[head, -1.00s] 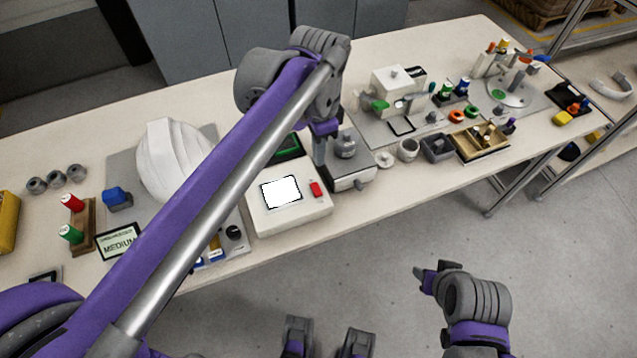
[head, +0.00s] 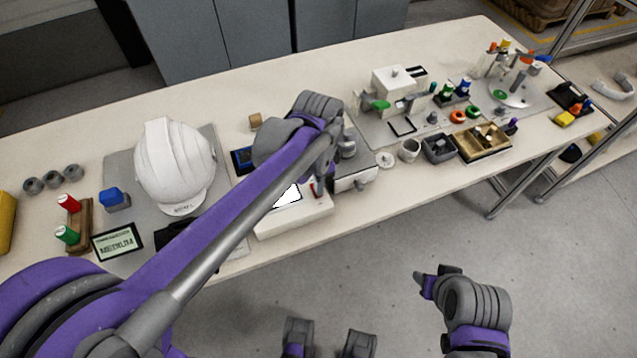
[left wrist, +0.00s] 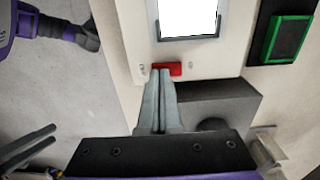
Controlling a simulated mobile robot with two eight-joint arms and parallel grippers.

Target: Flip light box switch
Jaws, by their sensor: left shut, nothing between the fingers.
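The light box (head: 295,226) is a white box near the table's front edge, with a bright white panel (head: 287,198) on top. My left arm hides part of it in the head view. Its red switch (head: 313,188) shows only as a sliver there. In the left wrist view the red switch (left wrist: 173,68) sits on the box (left wrist: 120,25) below the bright panel (left wrist: 188,18). My left gripper (head: 320,190) is shut and empty, fingertips (left wrist: 160,72) at the switch's lower edge; contact is unclear. My right gripper (head: 432,279) hangs off the table, its jaws unclear.
A grey device (head: 352,178) stands close to the right of the light box. A white helmet (head: 174,165) stands to the left. A green-framed dark object (left wrist: 282,38) is near the box. Small parts and trays crowd the table's right half. The floor in front is clear.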

